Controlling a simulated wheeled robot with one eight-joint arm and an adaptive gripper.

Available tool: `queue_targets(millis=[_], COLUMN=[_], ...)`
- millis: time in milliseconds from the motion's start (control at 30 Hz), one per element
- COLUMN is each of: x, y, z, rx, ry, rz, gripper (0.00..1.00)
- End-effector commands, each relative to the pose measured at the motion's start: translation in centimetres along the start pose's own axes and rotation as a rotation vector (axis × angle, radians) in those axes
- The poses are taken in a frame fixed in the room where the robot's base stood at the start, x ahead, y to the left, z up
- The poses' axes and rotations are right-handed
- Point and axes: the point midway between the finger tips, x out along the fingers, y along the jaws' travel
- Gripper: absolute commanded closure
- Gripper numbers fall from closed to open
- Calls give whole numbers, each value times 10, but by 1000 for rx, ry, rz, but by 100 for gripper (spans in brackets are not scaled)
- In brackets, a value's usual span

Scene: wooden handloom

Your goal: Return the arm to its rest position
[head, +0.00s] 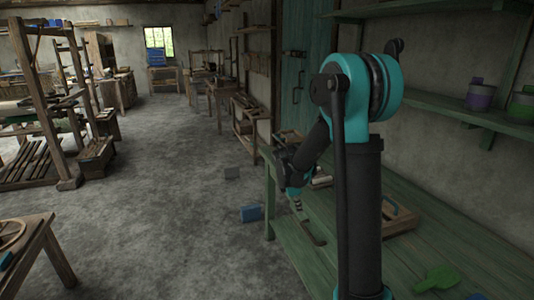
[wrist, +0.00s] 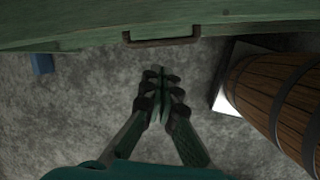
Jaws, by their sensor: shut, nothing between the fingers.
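My arm is bent, with its teal and black links (head: 350,85) rising in front of the green workbench. My gripper (head: 298,207) points down near the left edge of the bench in the head view, small and partly in shadow. In the wrist view my gripper (wrist: 160,72) has its fingers together with nothing between them. Grey floor lies behind the fingers, and the green bench edge (wrist: 80,30) with a dark metal handle (wrist: 160,41) is just beyond the tips. I cannot tell whether the fingers touch the handle, but a gap shows.
A wooden barrel (wrist: 276,92) stands at the right in the wrist view. A blue box (head: 251,213) and a grey block (head: 232,172) are on the floor left of the workbench (head: 470,262). A wooden loom (head: 45,110) stands at far left. The middle floor is clear.

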Motion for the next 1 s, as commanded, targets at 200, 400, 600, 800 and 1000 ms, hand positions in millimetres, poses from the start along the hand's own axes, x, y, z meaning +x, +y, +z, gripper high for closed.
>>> queue_targets(millis=[200, 400, 600, 800, 1000], x=[-22, -32, -32, -26, -22], y=[-70, -135, -199, -242, -257], z=[25, 36, 37, 33, 30], rx=[426, 820, 1210, 1500, 1609], ry=[96, 191, 293, 371, 400], rz=[29, 31, 6, -29, -47], gripper=[100, 100, 100, 100, 100])
